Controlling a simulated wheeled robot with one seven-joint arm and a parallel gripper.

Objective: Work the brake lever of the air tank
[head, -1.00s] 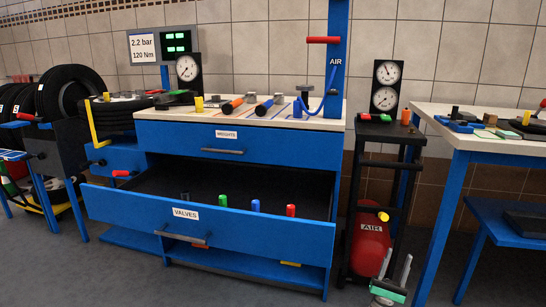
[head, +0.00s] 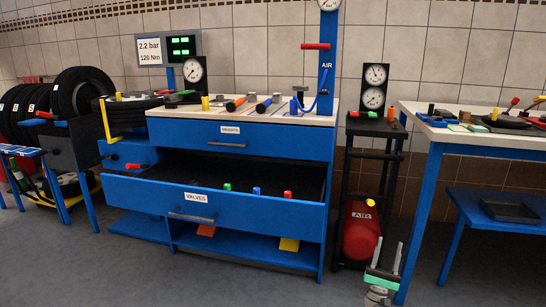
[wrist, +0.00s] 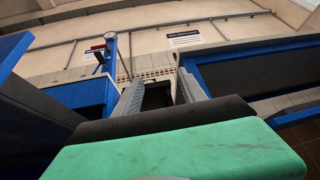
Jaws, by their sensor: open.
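The red air tank (head: 361,236), marked AIR, stands low in a black frame between the blue drawer cabinet and the right-hand table. A small yellow-tipped part (head: 370,202) shows at its top; I cannot tell for sure whether this is the brake lever. My gripper (head: 387,246) is open and empty, fingers pointing up, in front of the tank's lower right side in the head view. In the wrist view, my gripper (wrist: 160,88) has its two grey fingers apart with a dark shape seen between them. The tank is not clearly visible there.
The VALVES drawer (head: 215,205) is pulled out on the left, with coloured valves in it. A blue-legged table (head: 425,215) stands close on the right, with a low blue shelf (head: 500,225). Gauges (head: 374,87) stand above the tank's frame. Floor in front is clear.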

